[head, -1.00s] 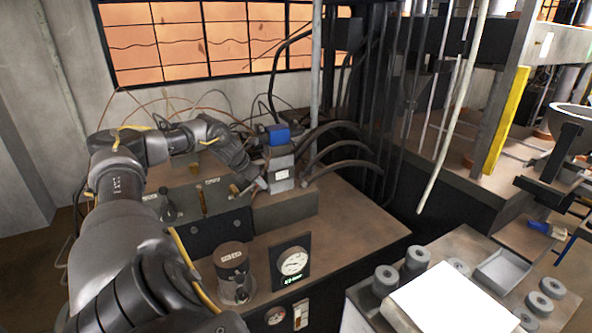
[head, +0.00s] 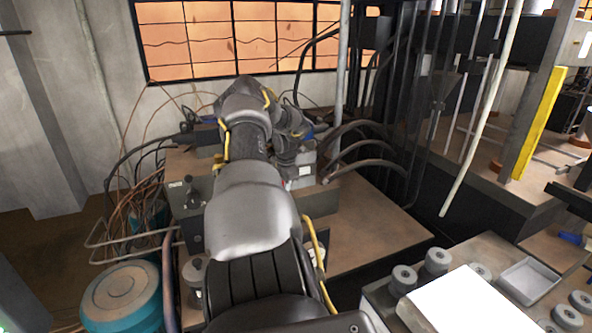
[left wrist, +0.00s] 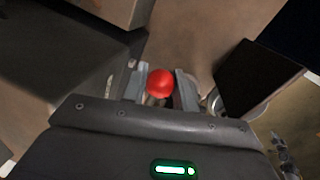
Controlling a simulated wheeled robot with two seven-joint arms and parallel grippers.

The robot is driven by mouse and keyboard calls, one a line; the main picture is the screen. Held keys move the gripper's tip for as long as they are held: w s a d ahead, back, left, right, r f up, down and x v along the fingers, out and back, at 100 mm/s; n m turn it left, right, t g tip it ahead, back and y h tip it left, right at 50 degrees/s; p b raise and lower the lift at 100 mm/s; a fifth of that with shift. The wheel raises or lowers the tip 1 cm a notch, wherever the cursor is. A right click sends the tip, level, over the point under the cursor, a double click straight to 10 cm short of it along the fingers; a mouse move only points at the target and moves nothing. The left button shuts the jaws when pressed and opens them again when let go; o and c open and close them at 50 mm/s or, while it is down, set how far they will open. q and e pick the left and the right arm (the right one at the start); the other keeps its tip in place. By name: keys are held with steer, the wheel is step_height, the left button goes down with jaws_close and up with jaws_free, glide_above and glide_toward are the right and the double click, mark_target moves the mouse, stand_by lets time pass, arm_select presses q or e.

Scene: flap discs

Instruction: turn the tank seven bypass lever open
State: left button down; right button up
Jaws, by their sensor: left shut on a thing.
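In the left wrist view a round red knob (left wrist: 160,83) sits between the two grey fingers of my left gripper (left wrist: 160,79). The fingers are shut on it, one on each side. The lever stem below the knob is mostly hidden. In the head view my left arm reaches over the bench to a grey valve block (head: 302,176); my left gripper is hidden there behind my own arm. I cannot read a tank number on the lever or tell its angle. My right gripper is in neither current view.
Dark blocks stand left (left wrist: 62,72) and right (left wrist: 258,77) of the fingers. Black hoses (head: 357,147) curve right of the valve block. A teal drum (head: 123,300) stands front left. A table with grey rolls and a grey tray (head: 528,280) is front right. The bench's right part (head: 365,225) is clear.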

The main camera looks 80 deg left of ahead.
arm_select(q)
steer(key=shift+s+d+f, duration=0.1)
steer(key=shift+s, duration=0.05)
steer(key=c, duration=1.6)
jaws_free()
steer(key=o, duration=0.5)
steer(key=shift+c, duration=0.2)
steer(key=shift+r, duration=0.25)
step_height(320, 180, up, 10)
steer(key=d+b, duration=0.1)
steer(key=b, duration=0.2)
steer(key=shift+w+d, duration=0.35)
steer(key=shift+d, duration=0.05)
